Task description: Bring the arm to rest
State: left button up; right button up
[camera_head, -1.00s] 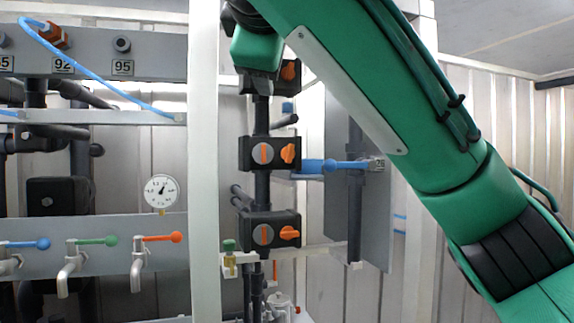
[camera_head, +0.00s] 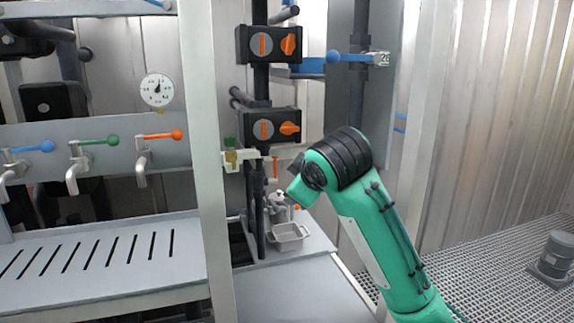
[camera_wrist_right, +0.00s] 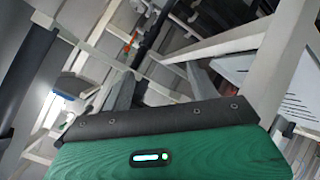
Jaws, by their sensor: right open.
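My green right arm (camera_head: 378,235) rises from the bottom right in the head view. It bends at a black-banded joint (camera_head: 340,160), and its end points left and down in front of the pipework. The fingers of my right gripper cannot be made out in the head view. In the right wrist view the green housing (camera_wrist_right: 175,155), with a lit indicator and a dark edge, fills the bottom, and no held object shows. My left gripper is not in view.
Valve blocks with orange knobs (camera_head: 268,126) sit on a vertical pipe behind the arm's end. A white post (camera_head: 208,150), taps with coloured levers (camera_head: 78,160) and a slotted shelf (camera_head: 85,265) stand left. A small tray (camera_head: 290,237) lies below.

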jog(key=s+d+f+m+g, duration=0.1)
jog(key=s+d+f+m, duration=0.2)
jog(key=f, duration=0.7)
jog(key=s+d+f+g, duration=0.1)
jog(key=s+d+f, duration=0.25)
jog(key=f, duration=0.75)
jog(key=s+d+f+m+g, duration=0.15)
jog(key=s+f, duration=0.25)
jog(key=f, duration=0.6)
jog(key=s+d+f+m+g+h, duration=0.15)
jog(key=s+d+f, duration=0.3)
jog(key=s, duration=0.45)
jog(key=s+d+f+m+g, duration=0.1)
jog(key=s+d+f+m, duration=0.15)
jog(key=s+f, duration=0.5)
jog(key=s+d+f+m+g+h, duration=0.15)
jog(key=s+d+f, duration=0.3)
jog(key=s, duration=0.65)
notch_tip(320, 180, down, 29)
jog(key=s+d+f+g, duration=0.1)
jog(key=s+d+f, duration=0.1)
jog(key=s+f, duration=0.8)
jog(key=s+d+f+g, duration=0.1)
jog(key=s+f, duration=0.9)
jog(key=shift+d+f, duration=0.4)
